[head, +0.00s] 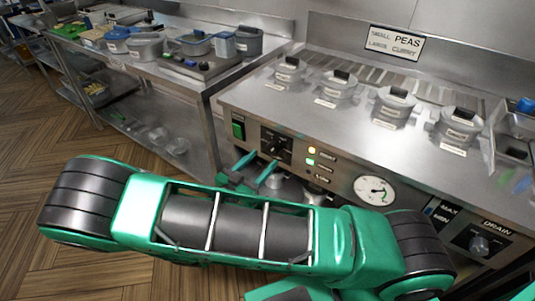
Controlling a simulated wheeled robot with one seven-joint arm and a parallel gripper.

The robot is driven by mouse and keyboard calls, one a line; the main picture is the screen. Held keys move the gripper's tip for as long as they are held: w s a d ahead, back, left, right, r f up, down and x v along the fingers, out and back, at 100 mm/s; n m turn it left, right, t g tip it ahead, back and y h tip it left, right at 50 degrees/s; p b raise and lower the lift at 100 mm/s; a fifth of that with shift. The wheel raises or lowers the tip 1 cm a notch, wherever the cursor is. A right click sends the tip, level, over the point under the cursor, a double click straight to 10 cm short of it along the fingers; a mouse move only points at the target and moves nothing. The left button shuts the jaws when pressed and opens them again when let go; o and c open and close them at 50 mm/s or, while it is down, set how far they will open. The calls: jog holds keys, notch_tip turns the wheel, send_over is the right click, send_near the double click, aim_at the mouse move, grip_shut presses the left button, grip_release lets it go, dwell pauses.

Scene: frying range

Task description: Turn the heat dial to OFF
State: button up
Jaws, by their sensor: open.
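The heat dial (274,147) appears to be the dark knob on a black panel at the left of the range front; its markings are too small to read. My gripper (259,163) is open, its two green fingers pointing up toward that panel from just below. The fingers look empty. I cannot tell whether a fingertip touches the knob.
A green switch (238,130) is left of the dial, and lit indicators (312,151) are right of it. A round gauge (375,190) and a drain knob (479,245) lie further right. Lidded pots (338,84) stand on top. A steel table (185,70) stands left.

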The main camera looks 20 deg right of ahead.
aim_at(271, 152)
jog(key=shift+x, duration=2.45)
jog(key=c, duration=1)
